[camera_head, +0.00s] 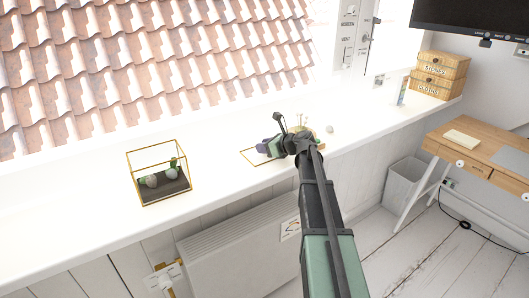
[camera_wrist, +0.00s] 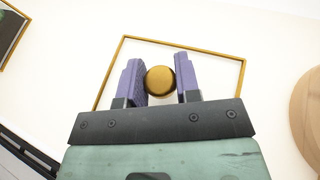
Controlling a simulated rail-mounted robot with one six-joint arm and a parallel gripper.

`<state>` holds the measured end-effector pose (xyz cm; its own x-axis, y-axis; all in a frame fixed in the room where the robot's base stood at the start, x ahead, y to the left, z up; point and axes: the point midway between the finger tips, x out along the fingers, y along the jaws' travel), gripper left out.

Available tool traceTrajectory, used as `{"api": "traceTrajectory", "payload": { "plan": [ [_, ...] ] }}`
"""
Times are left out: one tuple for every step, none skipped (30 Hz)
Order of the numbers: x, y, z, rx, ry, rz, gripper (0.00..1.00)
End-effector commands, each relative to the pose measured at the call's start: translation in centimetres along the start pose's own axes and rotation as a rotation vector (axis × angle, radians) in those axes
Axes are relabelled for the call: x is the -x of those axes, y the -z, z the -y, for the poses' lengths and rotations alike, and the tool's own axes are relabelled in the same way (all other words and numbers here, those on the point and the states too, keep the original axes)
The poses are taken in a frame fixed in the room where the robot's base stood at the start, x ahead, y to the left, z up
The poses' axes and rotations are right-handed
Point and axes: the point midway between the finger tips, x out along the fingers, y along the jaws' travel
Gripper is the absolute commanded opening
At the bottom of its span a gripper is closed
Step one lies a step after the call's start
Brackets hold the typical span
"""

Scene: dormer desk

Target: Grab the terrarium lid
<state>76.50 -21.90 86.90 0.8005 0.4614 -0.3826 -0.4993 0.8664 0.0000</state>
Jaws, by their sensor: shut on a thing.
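The terrarium lid (camera_head: 247,159) is a flat gold-edged frame, at or just above the white windowsill to the right of the terrarium; I cannot tell if it touches the sill. Its frame (camera_wrist: 182,48) and round gold knob (camera_wrist: 159,80) show in the wrist view. My gripper (camera_wrist: 160,77) is shut on this knob, one purple finger on each side. In the head view my gripper (camera_head: 268,147) is over the lid and hides part of it. The open-topped terrarium (camera_head: 163,190) stands on the sill at left, with dark soil, stones and a small green plant inside.
A round wooden piece (camera_wrist: 307,112) is close to the lid's right side in the wrist view. A grey stone (camera_head: 329,128) lies farther right. Wooden drawer boxes (camera_head: 439,75) stand at the sill's far right end. The sill (camera_head: 70,210) is clear left of the terrarium.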

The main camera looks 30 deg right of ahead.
Motion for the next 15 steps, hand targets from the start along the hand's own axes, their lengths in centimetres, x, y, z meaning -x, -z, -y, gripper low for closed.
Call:
{"api": "traceTrajectory", "payload": {
  "plan": [
    [0.0, 0.0, 0.0, 0.000, 0.000, 0.000, 0.05],
    [0.0, 0.0, 0.0, 0.000, 0.000, 0.000, 0.05],
    [0.0, -0.1, 0.0, 0.000, 0.000, 0.000, 0.05],
    [0.1, -0.2, 0.0, 0.000, 0.000, 0.000, 0.05],
    [0.1, -0.3, 0.0, 0.000, 0.000, 0.000, 0.05],
    [0.2, -0.5, 0.0, 0.000, 0.000, 0.000, 0.05],
    [0.3, -0.7, 0.0, 0.000, 0.000, 0.000, 0.05],
    [0.4, -1.0, 0.0, 0.000, 0.000, 0.000, 0.05],
    [0.6, -1.4, 0.0, 0.000, 0.000, 0.000, 0.05],
    [0.7, -1.8, 0.0, 0.000, 0.000, 0.000, 0.05],
    [0.9, -2.2, 0.0, 0.000, 0.000, 0.000, 0.05],
    [1.2, -3.0, 0.0, 0.000, 0.000, 0.000, 0.05],
    [1.5, -3.5, 0.0, 0.000, 0.000, 0.000, 0.05],
    [1.8, -4.3, 0.0, 0.000, 0.000, 0.000, 0.05],
    [2.2, -5.3, 0.0, 0.000, 0.000, 0.000, 0.05]
  ]
}}
